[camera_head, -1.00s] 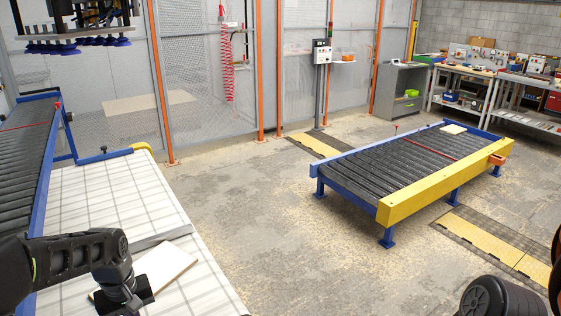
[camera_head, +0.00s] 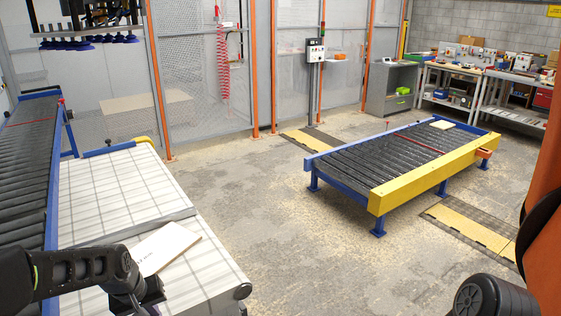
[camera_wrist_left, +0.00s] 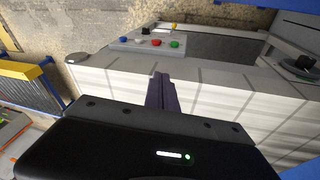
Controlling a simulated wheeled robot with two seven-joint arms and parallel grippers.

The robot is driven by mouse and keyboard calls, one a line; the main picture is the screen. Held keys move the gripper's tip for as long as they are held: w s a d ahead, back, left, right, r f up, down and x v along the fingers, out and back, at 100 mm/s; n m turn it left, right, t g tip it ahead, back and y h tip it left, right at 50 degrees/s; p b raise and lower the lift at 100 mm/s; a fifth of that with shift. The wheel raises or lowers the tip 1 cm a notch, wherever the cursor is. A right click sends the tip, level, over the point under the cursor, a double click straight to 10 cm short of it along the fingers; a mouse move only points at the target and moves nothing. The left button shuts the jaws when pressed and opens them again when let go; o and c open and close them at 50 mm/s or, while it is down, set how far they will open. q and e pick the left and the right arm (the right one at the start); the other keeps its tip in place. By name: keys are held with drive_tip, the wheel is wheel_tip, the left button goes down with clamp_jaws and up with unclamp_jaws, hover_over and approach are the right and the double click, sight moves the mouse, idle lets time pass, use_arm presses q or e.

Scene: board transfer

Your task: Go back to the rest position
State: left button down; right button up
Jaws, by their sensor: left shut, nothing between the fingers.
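My left gripper (camera_head: 140,306) is at the lower left of the head view, over the near end of the white plaid table, with its fingers partly cut off by the bottom edge. In the left wrist view its fingers (camera_wrist_left: 160,80) are together and hold nothing. A pale board (camera_head: 165,246) lies on the table just beyond and right of the gripper, apart from it as far as I can tell. My right gripper is out of view; only dark and orange parts of my right arm show at the right edge.
The plaid table (camera_head: 105,190) has a grey strip across it. A roller conveyor (camera_head: 25,150) runs along its left. Another conveyor (camera_head: 400,150) with a yellow side stands at right, a small pale board (camera_head: 441,124) on its far end. Open floor (camera_head: 260,200) lies between.

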use_arm(q)
drive_tip(key=s+d+f+m+t+h+b, duration=0.1)
drive_tip(key=s+d+f+m+h+b, duration=0.2)
drive_tip(key=d+f, duration=1.35)
drive_tip(key=s+d+f+g, duration=0.1)
drive_tip(key=s+d+f, duration=0.2)
drive_tip(key=s, duration=0.3)
drive_tip(key=s+d+f+g+b, duration=0.1)
drive_tip(key=s+d+f, duration=0.2)
drive_tip(key=s+f, duration=0.3)
drive_tip(key=s+d+f+g, duration=0.1)
drive_tip(key=s+d+f, duration=0.2)
drive_tip(key=s+f, duration=0.2)
drive_tip(key=s, duration=0.3)
drive_tip(key=shift+m+g, duration=0.3)
drive_tip(key=shift+g, duration=0.1)
